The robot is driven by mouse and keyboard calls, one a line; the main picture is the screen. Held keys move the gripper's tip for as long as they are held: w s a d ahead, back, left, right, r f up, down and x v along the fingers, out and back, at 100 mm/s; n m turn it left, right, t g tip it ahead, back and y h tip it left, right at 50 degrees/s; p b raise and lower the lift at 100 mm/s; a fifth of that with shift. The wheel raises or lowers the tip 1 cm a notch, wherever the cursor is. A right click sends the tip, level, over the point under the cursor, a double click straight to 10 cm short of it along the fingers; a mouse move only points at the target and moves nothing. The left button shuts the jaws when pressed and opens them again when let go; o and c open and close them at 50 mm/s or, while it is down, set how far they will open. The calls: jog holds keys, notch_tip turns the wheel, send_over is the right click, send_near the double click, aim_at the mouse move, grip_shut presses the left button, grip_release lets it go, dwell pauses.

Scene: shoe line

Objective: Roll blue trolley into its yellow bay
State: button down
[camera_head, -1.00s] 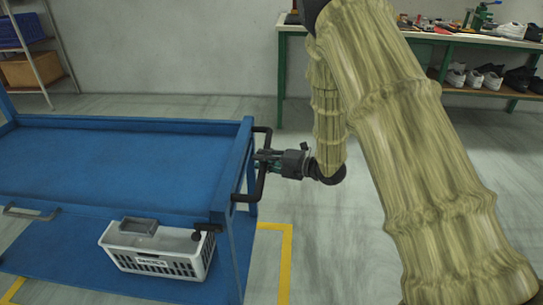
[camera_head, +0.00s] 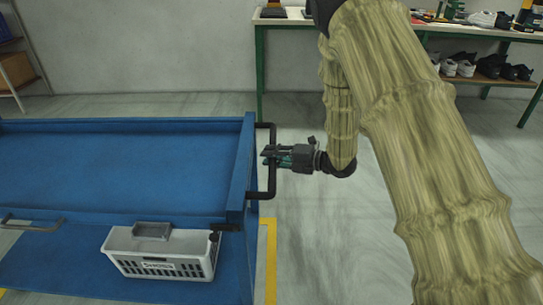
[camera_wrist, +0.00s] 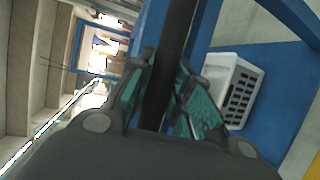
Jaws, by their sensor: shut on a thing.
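The blue trolley (camera_head: 150,125) fills the left half of the head view, with an empty upper tray and a lower deck. Its black push handle (camera_head: 272,182) stands out from its right end. My gripper (camera_head: 268,156) reaches it from the right and is shut around the handle's upright bar; the wrist view shows the dark bar (camera_wrist: 176,40) between the green-padded fingers (camera_wrist: 165,95). Yellow floor tape (camera_head: 267,250) of the bay shows along the trolley's right end near its lower corner. The rest of the bay outline is mostly hidden under the trolley.
A grey-white crate (camera_head: 165,252) sits on the lower deck. A green-legged bench (camera_head: 380,28) with shoes stands against the back wall. A shelf rack (camera_head: 12,60) stands at the far left. The floor right of the handle is clear apart from my arm.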

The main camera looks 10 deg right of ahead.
jog(key=c, duration=1.3)
grip_release()
jog(key=shift+d, duration=0.1)
jog(key=v, duration=1.2)
